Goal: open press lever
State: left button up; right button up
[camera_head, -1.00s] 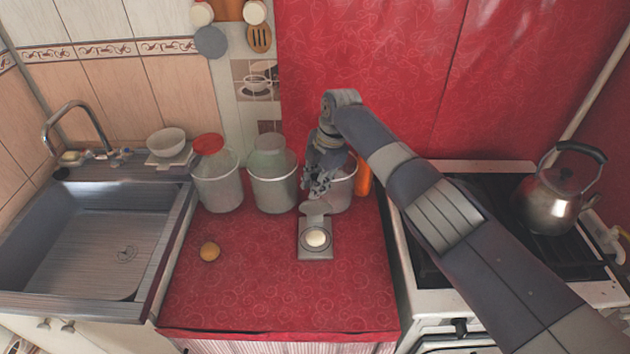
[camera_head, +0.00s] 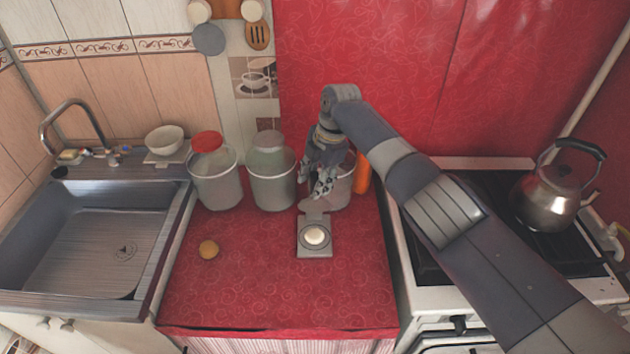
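A small grey press (camera_head: 315,252) lies on the red oilcloth counter. A pale round piece (camera_head: 315,236) sits in its round seat. The lever (camera_head: 313,206) is a flat grey plate at the far end of the press, tilted back away from the round piece. My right gripper (camera_head: 322,188) points down just behind and above the lever. Its fingers are small here, and I cannot tell whether they are open or touch the lever. My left gripper is out of view.
Several grey canisters stand at the back of the counter, one (camera_head: 271,180) left of my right gripper. An orange bottle (camera_head: 362,175) is behind my arm. The front counter is clear. A kettle (camera_head: 548,197) stands on the stove.

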jog(key=v, duration=1.1)
jog(key=shift+d+r, duration=0.2)
jog(key=shift+r, duration=0.15)
